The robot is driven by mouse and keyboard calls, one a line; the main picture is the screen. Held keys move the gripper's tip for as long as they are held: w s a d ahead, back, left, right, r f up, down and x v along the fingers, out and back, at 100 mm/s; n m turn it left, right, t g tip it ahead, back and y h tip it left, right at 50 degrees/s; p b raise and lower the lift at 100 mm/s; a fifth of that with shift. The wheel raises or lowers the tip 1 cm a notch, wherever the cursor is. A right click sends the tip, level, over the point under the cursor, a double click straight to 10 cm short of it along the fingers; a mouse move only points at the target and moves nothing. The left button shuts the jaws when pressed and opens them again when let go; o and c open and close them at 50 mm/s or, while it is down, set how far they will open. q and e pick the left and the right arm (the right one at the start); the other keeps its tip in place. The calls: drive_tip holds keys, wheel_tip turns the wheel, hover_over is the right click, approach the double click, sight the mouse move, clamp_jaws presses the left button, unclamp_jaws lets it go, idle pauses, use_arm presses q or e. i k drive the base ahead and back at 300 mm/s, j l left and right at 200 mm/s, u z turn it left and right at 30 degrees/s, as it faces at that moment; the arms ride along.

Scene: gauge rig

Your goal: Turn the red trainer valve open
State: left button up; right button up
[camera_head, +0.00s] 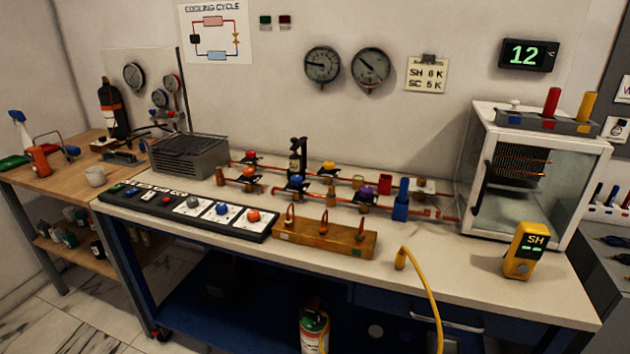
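A pipe trainer with copper tubing stands on the white bench (480,275). Several knobbed valves sit along its pipes. At its left end are a red-looking valve knob (250,154) on the rear pipe and a red-orange valve knob (248,171) on the front pipe. I cannot tell from this view whether any valve is open or shut. Neither of my grippers is in view.
A black control panel (150,206) with blue and red-orange knobs lies in front of the pipes, beside a wooden block (322,238) with small fittings. A yellow hose (430,285) hangs over the front edge. A yellow meter (525,250) and glass cabinet (535,170) stand right.

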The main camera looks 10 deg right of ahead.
sight(250, 155)
drive_tip(key=i+j, duration=0.2)
drive_tip(key=i+j+z, duration=0.15)
drive_tip(key=j, duration=0.25)
drive_tip(key=i+j, duration=0.15)
drive_tip(key=j, duration=0.2)
drive_tip(key=i+j+z, duration=0.1)
drive_tip(key=j, duration=0.25)
drive_tip(key=i+j+z, duration=0.1)
drive_tip(key=i+j, duration=0.15)
drive_tip(key=j, duration=0.1)
